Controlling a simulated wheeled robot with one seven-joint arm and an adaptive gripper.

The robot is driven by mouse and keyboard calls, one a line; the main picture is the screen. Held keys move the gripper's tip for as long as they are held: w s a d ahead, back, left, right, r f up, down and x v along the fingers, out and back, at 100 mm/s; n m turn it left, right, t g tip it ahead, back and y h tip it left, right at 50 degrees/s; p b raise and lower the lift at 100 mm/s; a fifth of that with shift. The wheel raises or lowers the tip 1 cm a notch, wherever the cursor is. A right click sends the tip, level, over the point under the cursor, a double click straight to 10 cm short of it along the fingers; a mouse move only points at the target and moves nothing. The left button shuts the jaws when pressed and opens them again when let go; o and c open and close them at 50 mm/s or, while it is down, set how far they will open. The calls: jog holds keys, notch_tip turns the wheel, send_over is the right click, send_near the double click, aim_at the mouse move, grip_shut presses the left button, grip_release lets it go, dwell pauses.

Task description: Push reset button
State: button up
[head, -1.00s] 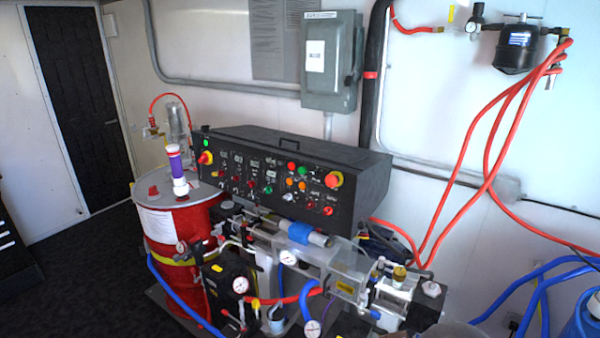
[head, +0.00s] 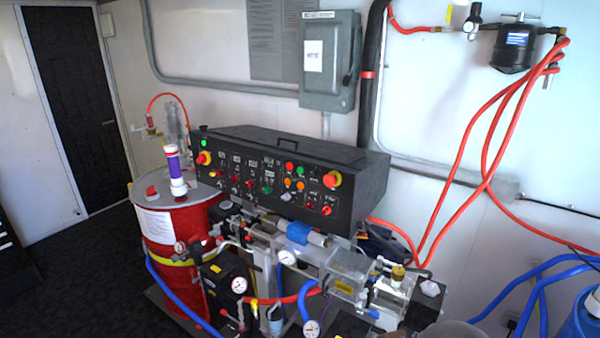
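The black control panel (head: 340,160) of the foam proportioner stands in the middle of the head view, its sloped face turned toward me. It carries red, green and orange buttons (head: 290,182), several red knobs, and a large red and yellow knob at each end, one at the left (head: 203,158) and one at the right (head: 332,179). The labels are too small to read, so I cannot tell which button is the reset button. My gripper is not in view, and nothing touches the panel face.
A red drum (head: 180,240) stands left of the panel. Pumps, gauges and hoses (head: 300,270) fill the space below it. A grey electrical box (head: 328,62) is on the wall behind. Red hoses (head: 490,140) hang at the right. Dark floor (head: 80,280) is clear at the lower left.

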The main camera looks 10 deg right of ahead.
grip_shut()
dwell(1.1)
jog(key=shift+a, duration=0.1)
